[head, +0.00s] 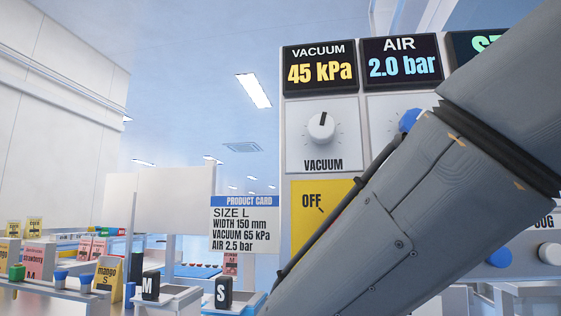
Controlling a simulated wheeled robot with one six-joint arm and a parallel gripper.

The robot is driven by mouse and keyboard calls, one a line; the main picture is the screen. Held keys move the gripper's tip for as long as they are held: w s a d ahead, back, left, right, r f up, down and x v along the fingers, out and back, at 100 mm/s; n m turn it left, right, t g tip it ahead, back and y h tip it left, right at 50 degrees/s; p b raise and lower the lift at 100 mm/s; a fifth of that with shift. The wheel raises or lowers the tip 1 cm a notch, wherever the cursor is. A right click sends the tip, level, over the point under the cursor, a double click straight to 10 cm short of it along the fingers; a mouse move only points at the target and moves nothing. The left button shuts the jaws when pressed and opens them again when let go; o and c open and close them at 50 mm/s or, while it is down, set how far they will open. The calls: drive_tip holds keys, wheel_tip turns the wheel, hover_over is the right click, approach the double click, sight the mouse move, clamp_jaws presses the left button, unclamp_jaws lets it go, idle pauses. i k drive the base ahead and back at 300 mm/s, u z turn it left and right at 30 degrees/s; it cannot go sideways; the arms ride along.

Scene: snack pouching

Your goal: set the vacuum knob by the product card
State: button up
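The vacuum knob (321,127) is white with a dark pointer mark aimed nearly straight up, on a white plate labelled VACUUM. Above it the vacuum display (319,68) reads 45 kPa in yellow. The product card (245,224) hangs left of the panel and reads SIZE L, WIDTH 150 mm, VACUUM 65 kPa, AIR 2.5 bar. My grey arm crosses the right side in front of the panel. My gripper is out of the picture, so its place relative to the knob does not show.
The air display (402,64) reads 2.0 bar; the blue air knob (409,120) is partly behind my arm. A yellow plate (309,224) marked OFF sits below the vacuum knob. Bins marked M (151,286) and S (222,292) and several pouches stand lower left.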

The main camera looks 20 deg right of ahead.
sight(321, 127)
drive_tip(key=u, duration=0.55)
drive_tip(key=k, duration=1.1)
drive_tip(key=z, duration=0.35)
